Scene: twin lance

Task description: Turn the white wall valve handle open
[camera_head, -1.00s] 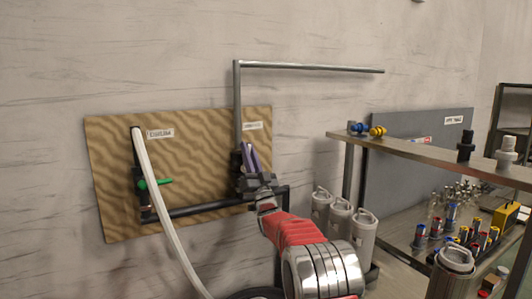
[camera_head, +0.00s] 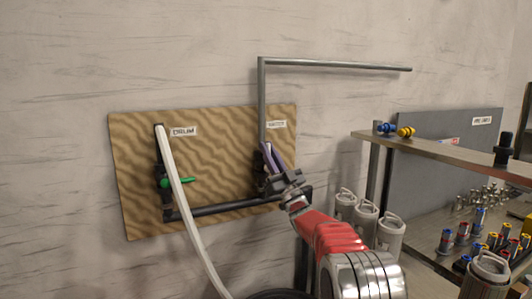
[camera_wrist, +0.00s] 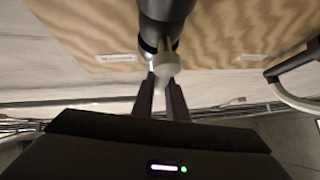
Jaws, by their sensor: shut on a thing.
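The white valve handle (camera_wrist: 166,64) shows in the wrist view, below a dark pipe fitting (camera_wrist: 166,25). My gripper (camera_wrist: 161,86) is shut on the handle, one finger on each side. In the head view my gripper (camera_head: 271,157) is at the right side of the brown wavy-grained board (camera_head: 225,160), under a small white label (camera_head: 276,124). The white handle is hidden there behind my fingers. How far the handle is turned cannot be told.
A green-handled valve (camera_head: 177,181) and a white hose (camera_head: 183,200) are at the board's left. A grey pipe (camera_head: 330,65) rises above my gripper and runs right. A shelf (camera_head: 430,148) with bottles and small coloured parts stands at the right.

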